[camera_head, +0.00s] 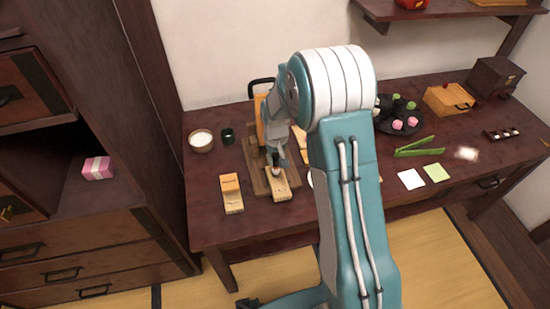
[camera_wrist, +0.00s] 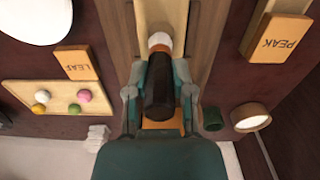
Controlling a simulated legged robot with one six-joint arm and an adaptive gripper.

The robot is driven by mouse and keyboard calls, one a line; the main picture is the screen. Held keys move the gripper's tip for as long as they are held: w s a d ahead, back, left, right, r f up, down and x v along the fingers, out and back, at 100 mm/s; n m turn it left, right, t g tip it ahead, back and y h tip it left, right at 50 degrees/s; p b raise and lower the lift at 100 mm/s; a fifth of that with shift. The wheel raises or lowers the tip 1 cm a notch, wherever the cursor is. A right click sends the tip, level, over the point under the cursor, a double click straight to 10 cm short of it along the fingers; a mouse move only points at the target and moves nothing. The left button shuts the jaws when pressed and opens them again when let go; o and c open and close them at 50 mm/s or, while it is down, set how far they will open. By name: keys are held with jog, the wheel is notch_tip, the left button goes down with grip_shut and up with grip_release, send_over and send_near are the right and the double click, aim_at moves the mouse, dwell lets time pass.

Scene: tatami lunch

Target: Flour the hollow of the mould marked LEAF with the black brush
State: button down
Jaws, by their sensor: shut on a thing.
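My gripper (camera_wrist: 160,98) is shut on the black brush (camera_wrist: 160,85), with its pale tip toward the top of the wrist view. In the head view my gripper (camera_head: 276,158) is over the wooden board, above a pale mould (camera_head: 278,184); contact is unclear. In the wrist view that mould (camera_wrist: 165,12) runs behind the brush, and its marking is hidden. An orange block marked LEAF (camera_wrist: 77,62) lies to the left. An orange block marked PEAK (camera_wrist: 280,42) is at the right; a mould with an orange end (camera_head: 230,183) stands left of the board.
A bowl of white powder (camera_head: 201,140) and a dark green cup (camera_head: 227,135) stand at the back left. A pale tray (camera_wrist: 15,92) holds several coloured balls. Tongs (camera_head: 415,150) and cards (camera_head: 411,179) lie right of my arm, which hides the table's middle.

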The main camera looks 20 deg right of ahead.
jog(key=shift+f, duration=0.8)
dwell(0.4)
jog(key=shift+d, duration=0.15)
dwell(0.3)
jog(key=shift+a, duration=0.4)
jog(key=shift+w+d, duration=0.2)
jog(key=shift+s, duration=0.2)
jog(key=shift+s, duration=0.2)
jog(key=shift+w+d, duration=0.2)
jog(key=shift+d, duration=0.05)
dwell(0.3)
jog(key=shift+a, duration=0.45)
jog(key=shift+w+d, duration=0.2)
